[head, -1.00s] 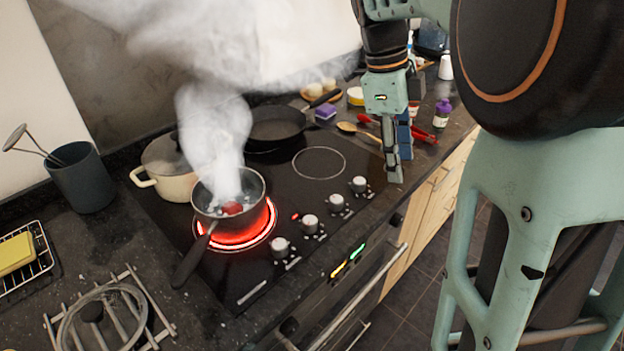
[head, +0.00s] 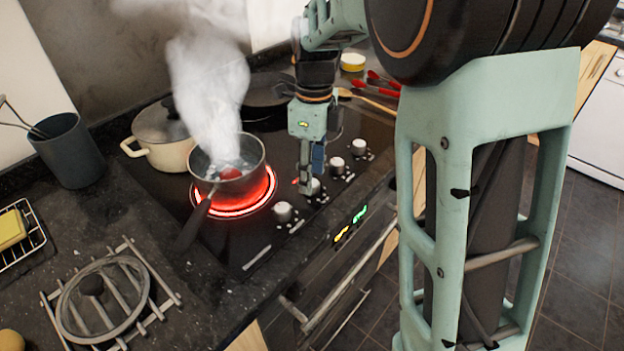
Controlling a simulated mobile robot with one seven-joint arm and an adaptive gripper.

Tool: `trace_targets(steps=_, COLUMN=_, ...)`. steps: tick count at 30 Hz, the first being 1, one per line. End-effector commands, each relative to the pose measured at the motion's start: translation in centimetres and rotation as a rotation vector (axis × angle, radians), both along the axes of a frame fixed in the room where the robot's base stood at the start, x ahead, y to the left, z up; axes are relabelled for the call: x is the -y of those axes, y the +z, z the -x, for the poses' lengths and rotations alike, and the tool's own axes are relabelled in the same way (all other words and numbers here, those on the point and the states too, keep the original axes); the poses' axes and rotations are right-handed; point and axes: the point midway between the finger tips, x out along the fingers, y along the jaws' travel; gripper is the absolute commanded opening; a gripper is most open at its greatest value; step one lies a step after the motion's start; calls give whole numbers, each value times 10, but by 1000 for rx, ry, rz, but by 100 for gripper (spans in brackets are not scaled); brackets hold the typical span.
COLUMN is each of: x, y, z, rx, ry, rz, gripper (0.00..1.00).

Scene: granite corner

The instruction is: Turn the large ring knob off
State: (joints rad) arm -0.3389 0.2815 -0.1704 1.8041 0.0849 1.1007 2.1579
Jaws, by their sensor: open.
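A row of several silver-topped knobs runs along the hob's front right edge. The nearest knob (head: 283,211) stands clear, the second knob (head: 314,187) is partly behind my fingers, and the third knob (head: 337,166) and fourth knob (head: 358,147) lie farther back. I cannot tell from markings which knob serves the large ring. The large ring (head: 234,211) glows red under a steaming saucepan (head: 249,149) with something red in it. My gripper (head: 311,178) points down, open, with its fingertips at the second knob. Whether they touch it, I cannot tell.
The saucepan's handle (head: 192,222) points toward the front left. A cream pot (head: 163,150) and a dark frying pan (head: 262,98) stand at the back. A glass lid (head: 102,299) lies on a rack at the left. Red-handled utensils (head: 382,80) lie beyond the hob.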

Motion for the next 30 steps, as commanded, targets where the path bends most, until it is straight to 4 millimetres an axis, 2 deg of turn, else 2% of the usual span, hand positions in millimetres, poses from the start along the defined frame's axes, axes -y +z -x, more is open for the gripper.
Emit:
trace_targets(steps=1, x=0, y=-7, z=1, rx=-1, ry=0, rz=0, gripper=42)
trace_targets(steps=6, x=0, y=-17, z=1, rx=1, ry=0, rz=0, gripper=42)
trace_targets(steps=14, x=0, y=-18, z=1, rx=1, ry=0, rz=0, gripper=42)
trace_targets(steps=26, x=0, y=-18, z=1, rx=1, ry=-1, rz=0, gripper=1)
trace_targets(steps=30, x=0, y=-18, z=1, rx=1, ry=3, rz=0, gripper=0)
